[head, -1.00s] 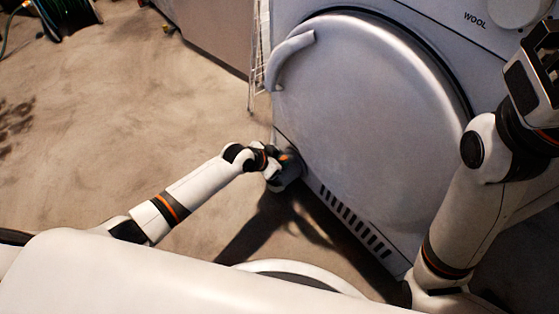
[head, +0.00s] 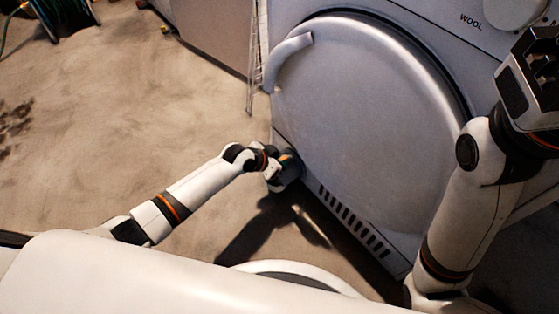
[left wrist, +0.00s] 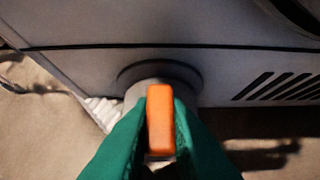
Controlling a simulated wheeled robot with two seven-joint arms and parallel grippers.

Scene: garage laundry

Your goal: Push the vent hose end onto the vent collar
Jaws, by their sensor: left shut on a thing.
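My left gripper (head: 277,170) is low at the front left of the machine. In the left wrist view its green fingers (left wrist: 158,150) are shut on an orange grip tab (left wrist: 160,120). Behind the tab is a pale grey round end, which seems to be the vent hose end (left wrist: 136,94). White ribbed hose (left wrist: 104,112) shows to its left. A dark round vent collar (left wrist: 190,73) on the machine's panel surrounds the far side of the end. The fingers and tab hide much of the joint, so I cannot tell how deep it sits. My right gripper (head: 538,75) is raised at the right, away from the collar.
The white machine (head: 285,122) has a big round door (head: 370,120) and dark vent slots (head: 350,220) right of the collar. A white wire rack (head: 256,60) stands beside it. A green hose reel (head: 65,15) is far left. The floor at left is mostly clear.

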